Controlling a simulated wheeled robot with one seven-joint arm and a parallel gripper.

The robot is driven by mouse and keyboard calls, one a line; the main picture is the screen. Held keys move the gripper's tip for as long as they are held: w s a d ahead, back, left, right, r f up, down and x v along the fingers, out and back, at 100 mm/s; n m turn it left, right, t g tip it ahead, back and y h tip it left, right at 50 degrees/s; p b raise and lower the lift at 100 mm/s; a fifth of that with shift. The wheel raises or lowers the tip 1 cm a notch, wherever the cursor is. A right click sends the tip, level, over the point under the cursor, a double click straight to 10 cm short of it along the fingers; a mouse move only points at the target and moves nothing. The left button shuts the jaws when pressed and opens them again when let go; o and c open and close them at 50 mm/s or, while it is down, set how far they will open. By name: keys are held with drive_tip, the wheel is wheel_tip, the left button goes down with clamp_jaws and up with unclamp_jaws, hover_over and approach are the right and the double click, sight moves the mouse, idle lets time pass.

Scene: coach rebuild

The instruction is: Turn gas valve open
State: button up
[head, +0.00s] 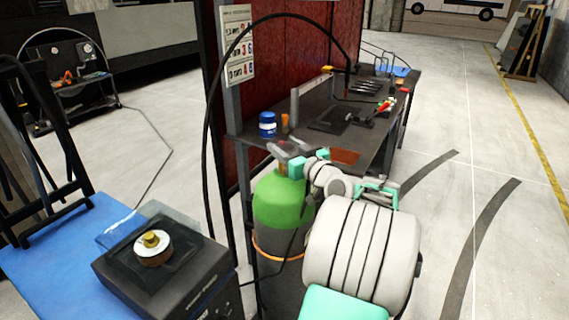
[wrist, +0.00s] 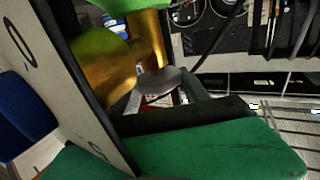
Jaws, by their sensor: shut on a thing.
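The gas cylinder (head: 278,208) has a bright green top and stands upright beside the dark workbench. Its brass valve (wrist: 122,62) fills the upper left of the wrist view, with a grey round piece (wrist: 160,82) beside it. In the head view my gripper (head: 284,150) is over the cylinder's top, level with the valve, and mostly hides it. My gripper is shut on the gas valve. A green gripper part (wrist: 205,150) spans the bottom of the wrist view. The exact contact between fingers and valve is partly hidden.
The workbench (head: 245,130) behind the cylinder holds a blue jar (head: 267,124), an orange item (head: 285,121) and tools. A black hose (head: 207,170) arches over beside the cylinder. A dark box (head: 170,270) sits on a blue table (head: 40,270) at left. Open floor lies to the right.

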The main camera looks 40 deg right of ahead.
drive_tip(key=shift+d+n+y+b, duration=0.1)
drive_tip(key=shift+n+y+b, duration=1.25)
drive_tip(key=shift+y, duration=0.85)
drive_tip(key=shift+n+y, duration=0.25)
drive_tip(key=shift+y, duration=0.05)
drive_tip(key=o, duration=1.4)
drive_tip(key=shift+s, duration=0.1)
